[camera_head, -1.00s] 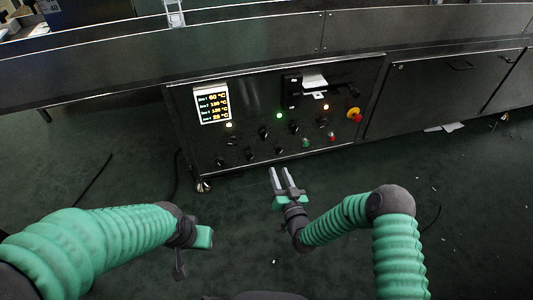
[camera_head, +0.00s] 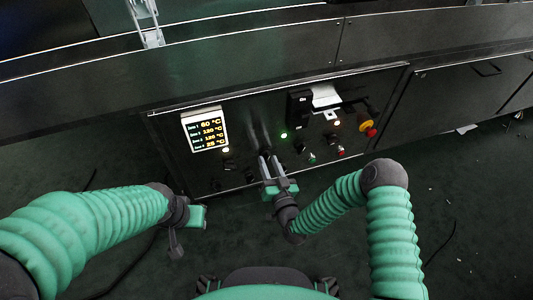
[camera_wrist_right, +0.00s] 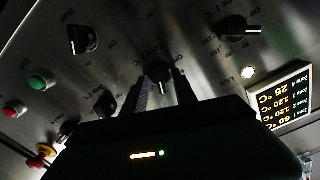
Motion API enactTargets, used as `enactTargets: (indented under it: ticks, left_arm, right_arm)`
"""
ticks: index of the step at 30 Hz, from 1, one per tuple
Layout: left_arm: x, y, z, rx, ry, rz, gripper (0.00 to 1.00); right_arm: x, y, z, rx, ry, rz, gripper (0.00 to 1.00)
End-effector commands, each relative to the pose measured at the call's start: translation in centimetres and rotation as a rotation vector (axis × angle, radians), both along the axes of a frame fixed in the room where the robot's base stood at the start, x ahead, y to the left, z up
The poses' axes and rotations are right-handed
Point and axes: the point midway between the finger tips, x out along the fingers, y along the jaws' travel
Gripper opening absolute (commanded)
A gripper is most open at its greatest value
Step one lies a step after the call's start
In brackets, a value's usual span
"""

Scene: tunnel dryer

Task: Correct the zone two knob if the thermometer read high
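The control panel carries a lit temperature display (camera_head: 205,131), which seems to read 60, 120, 120 and 25 °C for zones 1 to 4. My right gripper (camera_head: 268,163) is in front of the panel's lower middle, with its fingers apart. In the right wrist view a black knob (camera_wrist_right: 158,72) sits between or just beyond the fingertips (camera_wrist_right: 161,85); contact cannot be told. Another black knob (camera_wrist_right: 240,28) is nearer the display. Which knob is zone two is not legible. My left gripper (camera_head: 190,218) hangs left of the panel front, its fingers unclear.
A black switch box (camera_head: 299,108) and a red and yellow emergency button (camera_head: 368,128) are on the panel's right. Green (camera_wrist_right: 41,79) and red (camera_wrist_right: 15,108) buttons show in the wrist view. A conveyor edge (camera_head: 240,55) runs above.

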Motion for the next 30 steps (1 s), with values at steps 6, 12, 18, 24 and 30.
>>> enactTargets:
  ticks: [6,12,18,24,30]
  left_arm:
    - [-0.02,-0.01,0.01,0.0,0.0,0.0,0.36]
    - [-0.02,0.0,0.0,0.0,0.0,0.0,0.36]
    - [-0.01,0.0,0.0,0.0,0.0,0.0,0.36]
    - [-0.01,0.0,0.05,0.0,0.0,0.0,0.36]
    - [0.0,0.0,0.63,0.0,0.0,0.0,0.36]
  right_arm:
    - [-0.02,-0.02,-0.03,0.0,0.0,-0.001,0.34]
    - [0.01,-0.02,-0.04,0.0,0.001,-0.001,0.1]
    - [0.02,-0.04,-0.05,0.0,0.001,-0.001,0.0]
    - [0.02,-0.04,-0.04,-0.002,0.001,-0.001,0.0]
    - [0.02,-0.04,0.11,-0.038,-0.011,0.0,0.0]
